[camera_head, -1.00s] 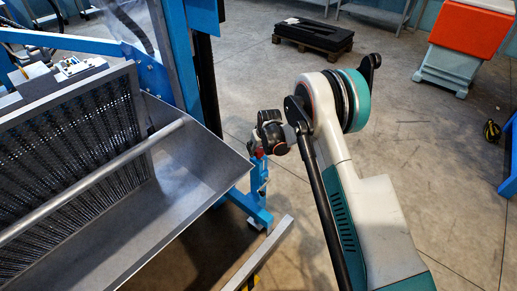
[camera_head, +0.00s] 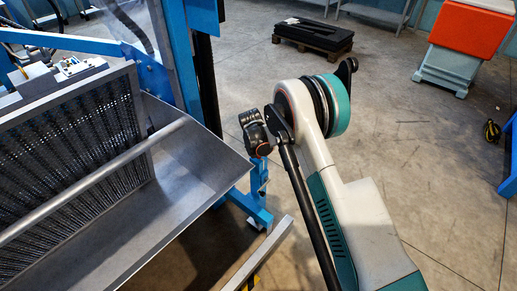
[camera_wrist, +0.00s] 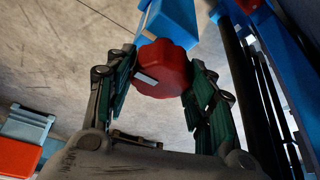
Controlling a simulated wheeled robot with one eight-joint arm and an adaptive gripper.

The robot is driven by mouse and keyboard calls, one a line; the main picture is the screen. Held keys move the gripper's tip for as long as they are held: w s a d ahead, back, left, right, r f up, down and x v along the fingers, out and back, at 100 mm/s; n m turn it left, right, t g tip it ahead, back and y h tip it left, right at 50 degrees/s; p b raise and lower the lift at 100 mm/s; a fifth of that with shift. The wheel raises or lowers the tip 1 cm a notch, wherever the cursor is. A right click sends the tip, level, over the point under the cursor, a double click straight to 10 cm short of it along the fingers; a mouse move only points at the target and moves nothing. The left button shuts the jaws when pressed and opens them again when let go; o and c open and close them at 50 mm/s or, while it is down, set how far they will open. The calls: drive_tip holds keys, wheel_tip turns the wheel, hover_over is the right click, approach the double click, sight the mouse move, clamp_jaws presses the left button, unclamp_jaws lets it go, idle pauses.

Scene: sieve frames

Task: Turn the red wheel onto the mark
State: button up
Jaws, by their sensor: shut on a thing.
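The red wheel (camera_wrist: 168,62) has a lobed rim and sits at the end of a blue post (camera_wrist: 175,20) in the wrist view. A small white stripe (camera_wrist: 147,78) shows on the wheel's face, toward its lower left. My gripper (camera_wrist: 160,72) has its green-padded fingers on the left and right sides of the wheel and is shut on it. I cannot clearly make out a separate target mark.
A grey metal trough (camera_head: 195,165) with a perforated sieve frame (camera_head: 60,150) stands on the left, close to my gripper. A blue machine post (camera_head: 178,60) rises behind it. A red-topped bin (camera_head: 467,30) and a dark pallet (camera_head: 313,35) stand farther back. The floor on the right is mostly clear.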

idle(0.5)
drive_tip(key=o, duration=1)
drive_tip(key=v, duration=1.2)
